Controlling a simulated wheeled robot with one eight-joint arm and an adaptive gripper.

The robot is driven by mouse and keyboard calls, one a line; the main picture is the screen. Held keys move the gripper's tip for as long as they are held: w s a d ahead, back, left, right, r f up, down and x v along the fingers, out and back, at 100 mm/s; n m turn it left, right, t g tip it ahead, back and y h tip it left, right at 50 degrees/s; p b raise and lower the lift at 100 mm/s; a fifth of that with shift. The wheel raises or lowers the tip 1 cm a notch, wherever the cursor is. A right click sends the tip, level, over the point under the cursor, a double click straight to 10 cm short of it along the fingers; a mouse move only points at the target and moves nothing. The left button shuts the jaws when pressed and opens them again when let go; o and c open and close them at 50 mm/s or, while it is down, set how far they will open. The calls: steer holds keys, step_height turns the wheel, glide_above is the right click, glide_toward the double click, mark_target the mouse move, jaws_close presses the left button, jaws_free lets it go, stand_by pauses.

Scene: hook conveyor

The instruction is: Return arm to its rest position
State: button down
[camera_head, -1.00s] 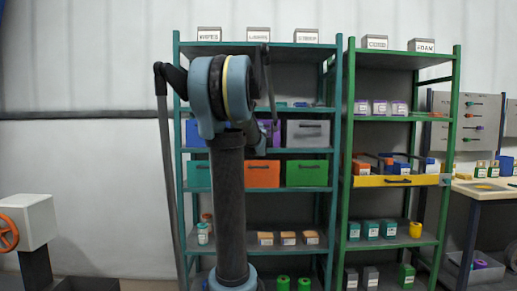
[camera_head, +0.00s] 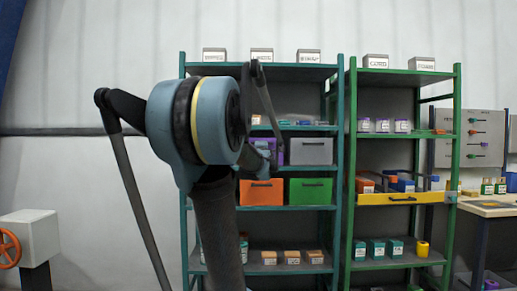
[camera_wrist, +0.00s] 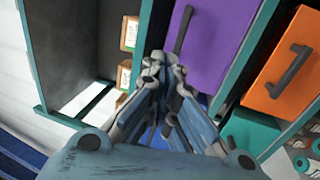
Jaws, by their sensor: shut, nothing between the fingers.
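My arm (camera_head: 212,120) stands in front of the teal shelf rack (camera_head: 340,180) in the head view, its large blue elbow joint left of centre. My gripper (camera_wrist: 163,72) shows in the wrist view with its fingers together and nothing between them. It points towards a purple bin (camera_wrist: 212,40) and an open compartment beside it. An orange bin (camera_wrist: 285,70) lies to its right in that view. In the head view my arm hides the left part of the rack, and I cannot make out the fingertips there.
A green rack (camera_head: 352,160) with a yellow-fronted drawer (camera_head: 385,198) stands to the right. A workbench (camera_head: 490,207) is at the far right.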

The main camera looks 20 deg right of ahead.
steer(key=shift+s+a, duration=0.25)
steer(key=shift+s, duration=0.35)
steer(key=shift+f, duration=0.1)
steer(key=s+a+f+m+g+y, duration=0.1)
steer(key=s+a+f+m+g, duration=0.3)
steer(key=f, duration=0.6)
steer(key=s+a+f+m+g+y, duration=0.1)
steer(key=s+a+f+m+g, duration=0.2)
steer(key=s+a+f, duration=0.5)
steer(key=s+a+f+m+g+y, duration=0.1)
steer(key=s+a+f+m+g, duration=0.2)
steer(key=f, duration=0.9)
steer(key=s+a+f+m+g+y, duration=0.1)
steer(key=s+a+f+g+y, duration=0.1)
steer(key=s+a+f, duration=0.4)
steer(key=s+a+f+m+g+y, duration=0.2)
steer(key=s+a+f+g, duration=0.2)
steer(key=s+f, duration=0.6)
steer(key=s+a, duration=0.1)
steer(key=a, duration=0.1)
steer(key=shift+s+a+g+y, duration=0.35)
steer(key=shift+s+g+y, duration=0.05)
